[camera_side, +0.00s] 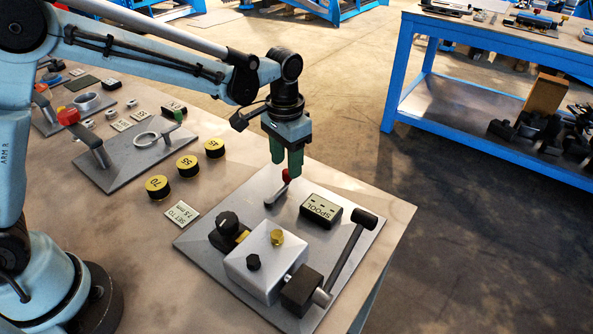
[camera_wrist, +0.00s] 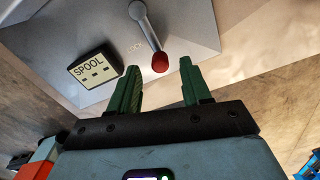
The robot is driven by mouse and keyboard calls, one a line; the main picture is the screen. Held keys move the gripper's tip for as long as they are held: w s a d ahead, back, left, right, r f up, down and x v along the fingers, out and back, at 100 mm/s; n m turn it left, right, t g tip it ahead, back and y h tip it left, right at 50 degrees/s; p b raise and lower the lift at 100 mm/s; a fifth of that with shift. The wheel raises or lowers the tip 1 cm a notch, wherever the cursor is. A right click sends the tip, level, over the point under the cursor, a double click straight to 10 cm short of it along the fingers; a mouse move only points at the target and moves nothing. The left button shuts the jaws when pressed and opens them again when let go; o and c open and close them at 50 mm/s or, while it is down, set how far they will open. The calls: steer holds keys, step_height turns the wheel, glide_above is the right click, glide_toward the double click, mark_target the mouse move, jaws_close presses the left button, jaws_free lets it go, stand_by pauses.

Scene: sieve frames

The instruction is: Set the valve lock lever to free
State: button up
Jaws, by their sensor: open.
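A small silver lever (camera_side: 277,193) with a red tip (camera_side: 286,174) stands on the grey plate of the valve rig, left of the box marked SPOOL (camera_side: 321,210). In the wrist view the lever (camera_wrist: 146,26) ends in its red knob (camera_wrist: 160,62), which appears between my fingertips. My gripper (camera_side: 286,169) is open, with green fingers pointing down right at the red tip. It also shows in the wrist view (camera_wrist: 159,70). Whether a finger touches the knob cannot be told.
A valve block (camera_side: 262,265) and a long black-handled lever (camera_side: 345,255) stand on the same plate (camera_side: 225,211). Yellow-topped cylinders (camera_side: 187,165) and a "SET TO 7.5 mm" card (camera_side: 180,215) lie to the left. Another plate (camera_side: 120,172) with a red-knobbed lever is farther left.

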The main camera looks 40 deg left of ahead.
steer(key=shift+f, duration=1.35)
jaws_close()
